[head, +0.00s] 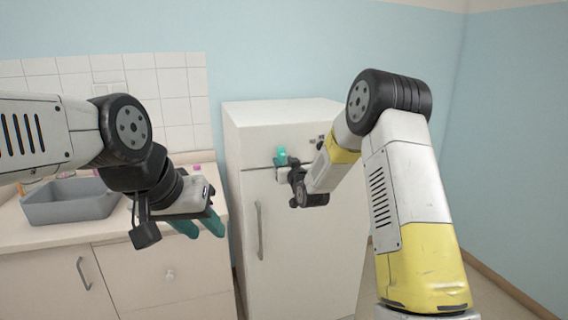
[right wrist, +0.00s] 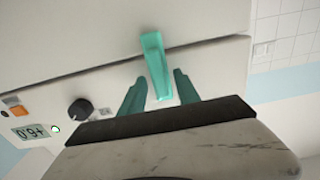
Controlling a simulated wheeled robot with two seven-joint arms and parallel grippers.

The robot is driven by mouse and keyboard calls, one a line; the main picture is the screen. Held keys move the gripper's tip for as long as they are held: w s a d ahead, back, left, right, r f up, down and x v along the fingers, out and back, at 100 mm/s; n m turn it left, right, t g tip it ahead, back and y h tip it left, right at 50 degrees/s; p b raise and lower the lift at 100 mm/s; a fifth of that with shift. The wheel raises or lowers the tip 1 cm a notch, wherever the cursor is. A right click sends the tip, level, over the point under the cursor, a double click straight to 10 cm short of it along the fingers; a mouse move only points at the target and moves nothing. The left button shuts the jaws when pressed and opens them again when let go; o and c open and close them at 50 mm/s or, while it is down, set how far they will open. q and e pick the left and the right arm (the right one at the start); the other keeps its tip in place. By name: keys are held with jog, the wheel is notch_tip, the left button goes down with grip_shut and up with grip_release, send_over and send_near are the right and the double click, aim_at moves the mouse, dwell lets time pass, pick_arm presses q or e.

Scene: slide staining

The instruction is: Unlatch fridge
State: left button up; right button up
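The white fridge (head: 290,120) stands in the middle of the head view. In the right wrist view, a teal latch (right wrist: 155,62) lies across the dark seam between the fridge's panels. My right gripper (right wrist: 160,92) is open, with its teal fingers on either side of the latch's end and gaps still showing. In the head view my right gripper (head: 282,162) is at the fridge's front, and the latch cannot be told apart from the fingers there. My left gripper (head: 202,228) is in front of the counter, its two teal fingers apart and empty.
The fridge front has a black knob (right wrist: 80,110), an orange switch (right wrist: 17,109) and a small display (right wrist: 32,132). A long vertical handle (head: 259,230) is on the door. A grey basin (head: 68,208) is in the counter (head: 110,228) at left.

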jog(key=shift+w, duration=0.1)
grip_shut()
dwell(0.3)
jog(key=shift+w+d+f+m, duration=0.1)
jog(key=shift+d+f+m, duration=0.1)
jog(key=shift+m, duration=2.75)
jog(key=shift+w+d+f+m, duration=0.1)
jog(key=shift+d+f+m, duration=0.05)
jog(key=shift+m, duration=2.85)
jog(key=shift+d+f+m, duration=0.15)
jog(key=shift+d+m, duration=0.05)
jog(key=shift+m, duration=2.75)
grip_release()
